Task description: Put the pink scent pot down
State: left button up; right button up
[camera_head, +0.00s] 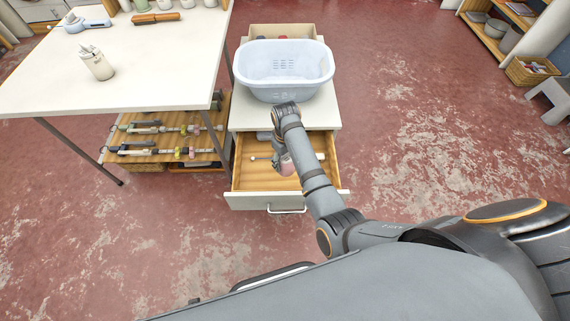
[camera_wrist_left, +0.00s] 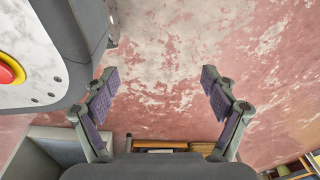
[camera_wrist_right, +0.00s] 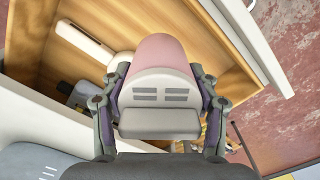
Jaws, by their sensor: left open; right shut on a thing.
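The pink scent pot (camera_wrist_right: 160,52) has a rounded pink body and a pale slotted part. It sits between the fingers of my right gripper (camera_wrist_right: 160,92), which is shut on it. In the head view the pot (camera_head: 287,165) shows partly behind my right arm, over the open drawer (camera_head: 243,172). I cannot tell whether it touches the drawer's bottom. My left gripper (camera_wrist_left: 158,80) is open and empty above the red floor; it is not in the head view.
A long white-ended tool (camera_wrist_right: 85,40) lies in the drawer near the pot. A pale blue basket (camera_head: 283,68) stands on the cabinet top (camera_head: 243,115) above the drawer. A white table (camera_head: 130,70) is at the left.

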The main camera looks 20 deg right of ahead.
aim_at(286, 170)
jog(key=shift+f+m, duration=0.4)
jog(key=shift+f, duration=0.2)
pick_arm(q)
jog(key=shift+w+f, duration=0.25)
jog(key=shift+f, duration=0.3)
pick_arm(e)
jog(key=shift+d, duration=0.1)
notch_tip(286, 170, down, 6)
jog(key=shift+r+b, duration=0.1)
jog(key=shift+b, duration=1.05)
notch_tip(286, 170, down, 3)
jog(key=shift+s+f+b, duration=0.1)
jog(key=shift+f+b, duration=0.1)
jog(key=shift+b, duration=0.45)
pick_arm(q)
jog(key=w, duration=0.1)
jog(key=w+r, duration=0.1)
jog(key=w, duration=0.3)
jog(key=shift+w+d+r, duration=0.25)
jog(key=shift+d+r, duration=0.1)
jog(key=shift+r, duration=0.05)
pick_arm(e)
jog(key=shift+f, duration=0.25)
jog(key=shift+f, duration=0.15)
jog(key=o, duration=1.2)
pick_arm(q)
jog(key=shift+w, duration=0.1)
